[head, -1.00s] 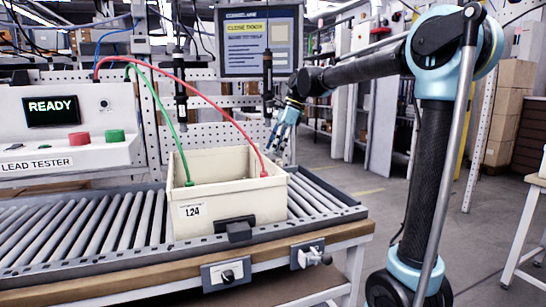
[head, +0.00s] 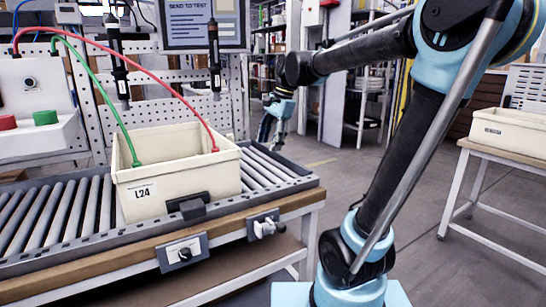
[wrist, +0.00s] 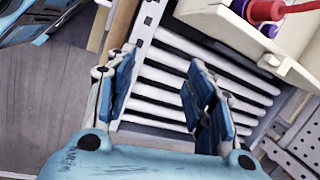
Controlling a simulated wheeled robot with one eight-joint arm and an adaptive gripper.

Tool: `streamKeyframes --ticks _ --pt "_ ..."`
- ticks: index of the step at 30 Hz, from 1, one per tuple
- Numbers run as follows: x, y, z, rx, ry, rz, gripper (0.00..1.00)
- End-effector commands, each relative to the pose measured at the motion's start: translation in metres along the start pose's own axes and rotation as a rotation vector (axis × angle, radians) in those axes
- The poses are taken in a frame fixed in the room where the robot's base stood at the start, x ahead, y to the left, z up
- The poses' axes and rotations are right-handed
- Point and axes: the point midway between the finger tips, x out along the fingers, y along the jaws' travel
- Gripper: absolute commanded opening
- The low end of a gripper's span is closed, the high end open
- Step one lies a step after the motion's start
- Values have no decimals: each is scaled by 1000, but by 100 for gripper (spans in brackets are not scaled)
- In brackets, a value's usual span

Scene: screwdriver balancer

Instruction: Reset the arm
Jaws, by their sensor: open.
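My gripper (head: 275,122) hangs at the end of my outstretched arm, near the far right end of the roller conveyor (head: 30,222). In the wrist view my gripper (wrist: 160,72) is open, with two blue-padded fingers apart and nothing between them. The conveyor's rollers (wrist: 190,85) show behind the fingers. The cream bin (head: 160,205) labelled L24 stands on the conveyor, left of my gripper and apart from it. A red cable (head: 150,72) and a green cable (head: 95,90) run to the bin's walls. The bin's corner (wrist: 210,12) also shows in the wrist view.
Two dark screwdrivers (head: 117,65) (head: 214,60) hang above the conveyor. A screen (head: 200,25) reads SEND TO TEST. Red and green buttons (head: 45,118) sit on the tester at left. Another cream bin (head: 510,128) stands on a side table at right. The floor between is clear.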

Motion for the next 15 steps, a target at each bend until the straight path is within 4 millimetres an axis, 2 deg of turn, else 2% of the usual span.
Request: streamKeyframes --ticks 1,3,8,15 --pt "4 21 -7 -38 19 -3 49" --pt "11 47 -15 -103 46 -3 49" --pt "29 105 -29 -253 105 9 49" --pt "67 189 -44 -476 187 52 49"
